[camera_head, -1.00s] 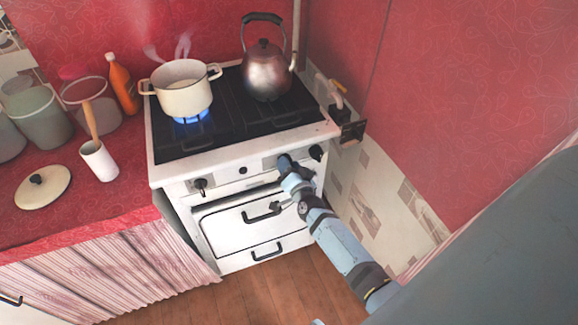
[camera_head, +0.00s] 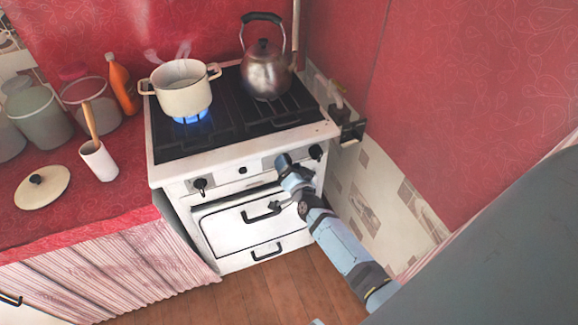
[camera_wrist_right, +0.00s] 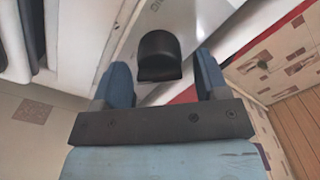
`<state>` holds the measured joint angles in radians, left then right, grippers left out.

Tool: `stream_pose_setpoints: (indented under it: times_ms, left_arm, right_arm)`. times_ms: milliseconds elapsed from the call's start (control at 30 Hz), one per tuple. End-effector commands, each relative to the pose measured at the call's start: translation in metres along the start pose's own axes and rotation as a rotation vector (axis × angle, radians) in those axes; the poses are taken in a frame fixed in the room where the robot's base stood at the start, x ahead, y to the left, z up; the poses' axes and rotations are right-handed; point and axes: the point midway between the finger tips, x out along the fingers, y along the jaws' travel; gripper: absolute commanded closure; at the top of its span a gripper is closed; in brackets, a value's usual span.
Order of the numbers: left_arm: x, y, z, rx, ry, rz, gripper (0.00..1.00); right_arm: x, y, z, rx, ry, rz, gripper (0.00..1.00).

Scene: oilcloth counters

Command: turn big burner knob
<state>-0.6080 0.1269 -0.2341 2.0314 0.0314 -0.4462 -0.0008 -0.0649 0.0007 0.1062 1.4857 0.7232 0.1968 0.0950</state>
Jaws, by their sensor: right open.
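My right gripper (camera_head: 282,161) is close to the panel, just left of the right knob in the head view. In the right wrist view a black knob (camera_wrist_right: 160,57) stands ahead of my open right gripper (camera_wrist_right: 160,80), roughly centred between the blue fingers, with gaps on both sides. I cannot tell for certain which knob this is. My left gripper is not in view.
A cream pot (camera_head: 182,96) steams over a lit blue flame, and a metal kettle (camera_head: 267,72) stands on the back right burner. The oven handle (camera_head: 262,213) sticks out below the panel. A tiled wall (camera_head: 365,190) closes the right side.

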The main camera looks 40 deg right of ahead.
Motion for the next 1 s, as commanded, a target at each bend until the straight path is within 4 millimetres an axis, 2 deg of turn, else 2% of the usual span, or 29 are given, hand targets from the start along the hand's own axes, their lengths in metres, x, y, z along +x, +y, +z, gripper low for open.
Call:
stream_pose_setpoints:
  times_ms: [167, 267, 500, 700, 800, 1000]
  left_arm:
    - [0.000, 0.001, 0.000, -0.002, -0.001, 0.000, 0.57]
    - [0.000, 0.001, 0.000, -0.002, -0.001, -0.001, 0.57]
    - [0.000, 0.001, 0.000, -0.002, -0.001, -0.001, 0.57]
    - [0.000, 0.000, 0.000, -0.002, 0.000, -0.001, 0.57]
    - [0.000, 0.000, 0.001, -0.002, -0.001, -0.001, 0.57]
    - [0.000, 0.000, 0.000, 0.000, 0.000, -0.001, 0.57]
  right_arm:
    - [-0.012, 0.000, 0.001, 0.000, -0.001, 0.001, 0.33]
    - [-0.029, 0.000, 0.001, 0.001, -0.001, 0.002, 0.33]
    - [-0.085, 0.001, 0.000, -0.001, -0.002, 0.002, 0.33]
    - [-0.121, 0.001, 0.001, 0.000, -0.002, 0.001, 0.33]
    - [-0.132, 0.001, 0.000, -0.001, -0.001, 0.001, 0.33]
    - [-0.139, 0.000, 0.000, 0.000, 0.001, 0.000, 0.33]
